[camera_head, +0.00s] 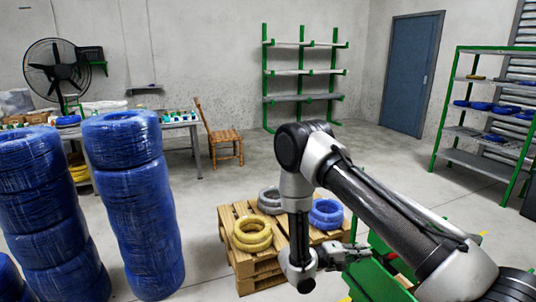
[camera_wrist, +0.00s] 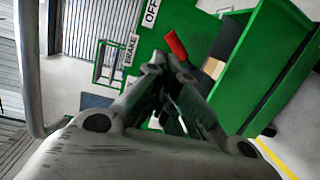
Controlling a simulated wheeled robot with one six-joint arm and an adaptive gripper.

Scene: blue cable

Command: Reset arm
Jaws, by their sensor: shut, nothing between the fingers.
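My gripper (camera_head: 352,252) hangs at the end of my folded arm, right of the pallet in the head view. In the wrist view its fingers (camera_wrist: 172,72) are drawn together with nothing between them. A blue cable coil (camera_head: 327,214) lies on the wooden pallet (camera_head: 240,264), behind and to the left of the gripper, apart from it. A yellow coil (camera_head: 252,234) and a grey coil (camera_head: 270,200) lie on the same pallet. My forearm hides part of the pallet.
Green metal panels with a red lever (camera_wrist: 176,45) and brake labels lie close beyond the fingers. Tall stacks of wrapped blue coils (camera_head: 137,205) stand at left. A green rack (camera_head: 480,125) stands right, a wooden chair (camera_head: 220,135) behind. Open floor lies around the pallet.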

